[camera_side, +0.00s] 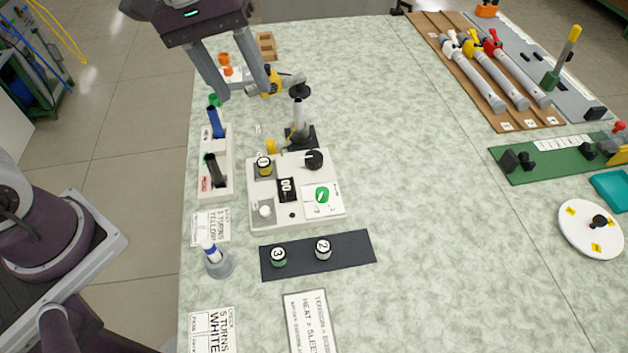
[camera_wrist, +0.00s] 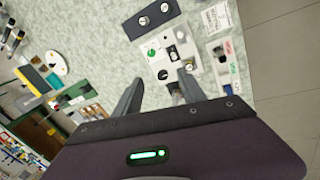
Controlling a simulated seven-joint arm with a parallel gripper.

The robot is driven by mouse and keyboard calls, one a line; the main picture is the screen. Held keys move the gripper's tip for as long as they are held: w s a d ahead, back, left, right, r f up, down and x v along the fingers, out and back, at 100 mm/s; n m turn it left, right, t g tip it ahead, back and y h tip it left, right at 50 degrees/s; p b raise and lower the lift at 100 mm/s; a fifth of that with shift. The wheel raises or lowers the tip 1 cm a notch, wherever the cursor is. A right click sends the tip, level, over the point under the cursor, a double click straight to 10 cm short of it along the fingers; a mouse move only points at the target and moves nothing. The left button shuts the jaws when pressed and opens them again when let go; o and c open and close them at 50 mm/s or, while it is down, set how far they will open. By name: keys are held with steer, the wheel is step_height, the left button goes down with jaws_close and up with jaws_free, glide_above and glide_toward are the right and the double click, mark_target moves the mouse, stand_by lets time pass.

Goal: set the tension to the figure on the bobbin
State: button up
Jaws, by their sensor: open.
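My gripper (camera_side: 247,93) is open and empty, high above the table behind the white winding panel (camera_side: 335,212). In the wrist view its spread fingers (camera_wrist: 157,88) point toward the panel (camera_wrist: 148,73). A yellow bobbin (camera_side: 264,168) marked 1 sits at the panel's back left. A black knob (camera_side: 314,159) is at the back right, and a round green dial (camera_side: 322,195) with a white mark is at the front right, on a printed plate. A black counter (camera_side: 287,187) between them seems to read 00. I cannot tell the dial's exact setting.
A dark strip (camera_side: 350,248) holds bobbins marked 3 (camera_side: 279,257) and 2 (camera_side: 323,249). A black-topped post (camera_side: 300,115) stands behind the panel. A white pen rack (camera_side: 222,188) is to its left. A tension card (camera_side: 310,322) lies in front. The table centre right is clear.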

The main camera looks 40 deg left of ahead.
steer(key=w+d+f+n+g, duration=0.1)
steer(key=w+d+f+n, duration=0.1)
steer(key=w+f, duration=0.35)
steer(key=n+g+h, duration=0.2)
steer(key=n, duration=0.3)
glide_toward(322, 191)
steer(key=d+f, duration=0.1)
steer(key=x, duration=0.7)
steer(key=shift+s+f, duration=0.1)
steer(key=shift+f, duration=0.25)
steer(key=shift+a, duration=0.1)
steer(key=shift+c, duration=0.5)
jaws_close()
